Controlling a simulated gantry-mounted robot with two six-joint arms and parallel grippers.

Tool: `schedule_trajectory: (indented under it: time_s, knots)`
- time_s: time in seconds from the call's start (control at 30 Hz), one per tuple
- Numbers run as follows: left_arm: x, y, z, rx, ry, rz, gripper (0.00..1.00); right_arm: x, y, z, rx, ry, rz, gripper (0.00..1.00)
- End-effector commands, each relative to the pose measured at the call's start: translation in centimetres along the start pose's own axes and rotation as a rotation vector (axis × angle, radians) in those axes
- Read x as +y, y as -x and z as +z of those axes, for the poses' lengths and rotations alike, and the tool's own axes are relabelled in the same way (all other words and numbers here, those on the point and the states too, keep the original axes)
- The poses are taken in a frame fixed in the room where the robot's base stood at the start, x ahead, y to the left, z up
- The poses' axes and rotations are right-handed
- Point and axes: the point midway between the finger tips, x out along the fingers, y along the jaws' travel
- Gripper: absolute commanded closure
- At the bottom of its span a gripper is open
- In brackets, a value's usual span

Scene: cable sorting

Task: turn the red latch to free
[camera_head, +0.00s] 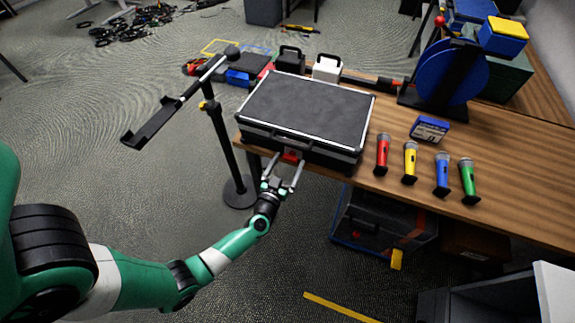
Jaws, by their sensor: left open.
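The red latch (291,156) is a small red piece on the front side of a closed black case (308,105) with silver edges, which lies on the wooden table. My left gripper (285,168) is at the front of the case, with its two fingers spread and pointing at the latch. The latch shows between or just beyond the fingertips; I cannot tell whether they touch it. Which way the latch is turned is too small to tell. My right gripper is not in view.
Red, yellow, blue and green microphones (410,162) stand right of the case, near a blue box (429,129). A blue cable reel (450,76) is behind them. A black stand (215,110) with a tray rises left of the case. The floor before the table is partly clear.

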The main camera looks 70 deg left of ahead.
Motion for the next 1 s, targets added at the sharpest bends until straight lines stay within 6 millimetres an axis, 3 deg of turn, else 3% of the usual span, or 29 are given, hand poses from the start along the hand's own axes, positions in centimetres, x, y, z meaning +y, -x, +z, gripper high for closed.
schedule_trajectory:
  time_s: [0.2, 0.23, 0.7, 1.0]
  knots:
    - [0.0, -0.07, -0.03, -0.001, 0.0, 0.0, 0.05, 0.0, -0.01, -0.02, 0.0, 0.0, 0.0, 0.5]
    - [0.0, -0.06, -0.03, -0.001, 0.0, 0.0, 0.09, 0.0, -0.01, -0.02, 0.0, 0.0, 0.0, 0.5]
    - [0.0, -0.03, -0.03, 0.0, 0.001, 0.0, 0.91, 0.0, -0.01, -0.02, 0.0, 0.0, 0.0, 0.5]
    - [-0.01, -0.03, -0.07, 0.0, 0.036, 0.0, 0.91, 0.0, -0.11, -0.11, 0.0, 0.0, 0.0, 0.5]
